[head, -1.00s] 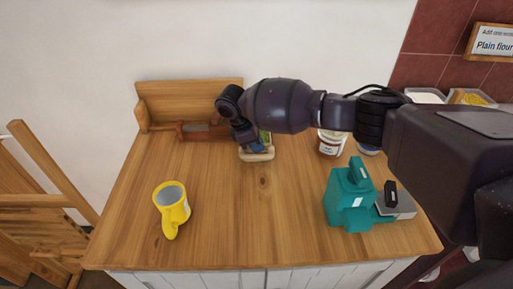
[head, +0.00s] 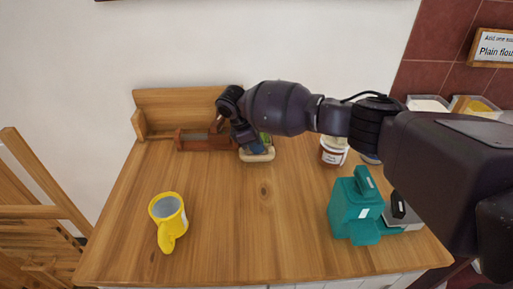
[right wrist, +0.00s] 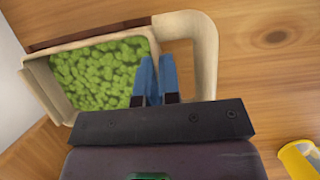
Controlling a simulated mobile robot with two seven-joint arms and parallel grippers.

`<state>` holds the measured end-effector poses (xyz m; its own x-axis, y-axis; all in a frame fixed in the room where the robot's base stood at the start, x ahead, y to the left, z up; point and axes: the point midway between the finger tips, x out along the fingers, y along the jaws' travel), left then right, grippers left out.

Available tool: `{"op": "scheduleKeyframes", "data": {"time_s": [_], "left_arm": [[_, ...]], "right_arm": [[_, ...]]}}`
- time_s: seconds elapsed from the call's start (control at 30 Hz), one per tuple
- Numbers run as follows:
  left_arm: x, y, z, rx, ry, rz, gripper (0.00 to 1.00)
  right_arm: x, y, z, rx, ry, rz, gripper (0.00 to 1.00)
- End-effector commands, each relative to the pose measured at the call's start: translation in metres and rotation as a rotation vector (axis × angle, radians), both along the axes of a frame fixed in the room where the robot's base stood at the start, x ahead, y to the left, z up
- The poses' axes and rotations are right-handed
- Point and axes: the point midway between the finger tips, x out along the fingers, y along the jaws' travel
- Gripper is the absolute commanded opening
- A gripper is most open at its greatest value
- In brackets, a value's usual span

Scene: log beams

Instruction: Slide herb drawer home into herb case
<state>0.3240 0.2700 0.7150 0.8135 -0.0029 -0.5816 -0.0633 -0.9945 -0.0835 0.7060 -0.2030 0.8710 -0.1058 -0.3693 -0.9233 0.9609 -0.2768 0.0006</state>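The herb case (head: 192,143) is a reddish-brown wooden frame at the back left of the table in the head view. The herb drawer (head: 262,156) is a cream tray just right of the case and partly hidden by my arm. In the right wrist view the drawer (right wrist: 208,50) shows green leaves inside and a looped handle on its right. My right gripper (right wrist: 158,62) has its blue fingers close together astride the drawer's handle-side wall. The right gripper (head: 249,143) is partly hidden in the head view. My left gripper is not in view.
A wooden backboard (head: 185,103) stands behind the case. A yellow mug (head: 168,215) is at the front left. A teal machine (head: 354,207) and a white labelled tub (head: 333,150) are on the right. The middle of the table (head: 262,205) is clear.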

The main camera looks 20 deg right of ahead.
Motion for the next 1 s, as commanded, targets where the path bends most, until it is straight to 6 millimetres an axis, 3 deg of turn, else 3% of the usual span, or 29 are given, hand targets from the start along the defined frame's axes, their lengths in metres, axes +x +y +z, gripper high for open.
{"op": "scheduleKeyframes", "data": {"time_s": [1.0], "left_arm": [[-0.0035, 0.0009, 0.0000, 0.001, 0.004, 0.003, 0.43]], "right_arm": [[0.0053, -0.0013, -0.0008, 0.000, -0.002, 0.001, 0.00]]}}
